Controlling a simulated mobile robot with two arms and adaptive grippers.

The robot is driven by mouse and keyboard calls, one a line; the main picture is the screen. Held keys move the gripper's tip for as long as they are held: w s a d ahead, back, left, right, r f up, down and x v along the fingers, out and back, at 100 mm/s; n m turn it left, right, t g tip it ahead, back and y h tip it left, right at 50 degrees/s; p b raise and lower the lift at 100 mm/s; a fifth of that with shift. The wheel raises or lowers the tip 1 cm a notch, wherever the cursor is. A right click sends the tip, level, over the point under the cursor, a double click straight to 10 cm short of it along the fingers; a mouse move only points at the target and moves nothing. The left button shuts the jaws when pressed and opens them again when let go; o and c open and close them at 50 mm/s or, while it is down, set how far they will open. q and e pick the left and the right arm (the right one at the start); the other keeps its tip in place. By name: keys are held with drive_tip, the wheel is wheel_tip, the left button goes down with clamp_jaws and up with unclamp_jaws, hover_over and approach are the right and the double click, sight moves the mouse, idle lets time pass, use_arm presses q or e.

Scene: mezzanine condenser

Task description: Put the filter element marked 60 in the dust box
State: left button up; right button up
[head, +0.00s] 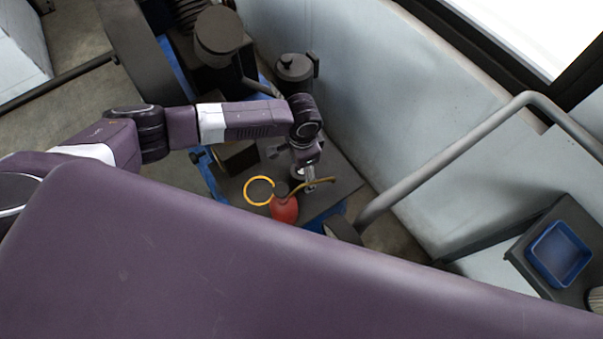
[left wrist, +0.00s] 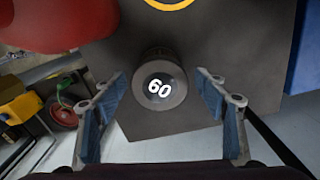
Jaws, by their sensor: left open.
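The filter element marked 60 (left wrist: 160,86) shows in the left wrist view as a dark cylinder seen from above, with a white 60 on its round top. It stands on a dark grey surface (left wrist: 205,45). My left gripper (left wrist: 162,92) is open, with one blue-padded finger on each side of the element and visible gaps between. In the head view my left gripper (head: 307,180) points down over the dark bench top (head: 340,183); I cannot clearly make out the element there. No box in view is clearly the dust box. My right gripper is not in view.
A red bottle (head: 285,209) with a yellow spout and a yellow ring (head: 258,190) are close to my left gripper. An open blue tray (head: 558,254) sits on a dark shelf at the far right. A grey handrail (head: 450,150) and pale wall stand beyond the bench.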

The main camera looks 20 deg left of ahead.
use_arm(q)
drive_tip(key=shift+f, duration=0.6)
drive_tip(key=c, duration=1.3)
drive_tip(key=shift+r, duration=0.15)
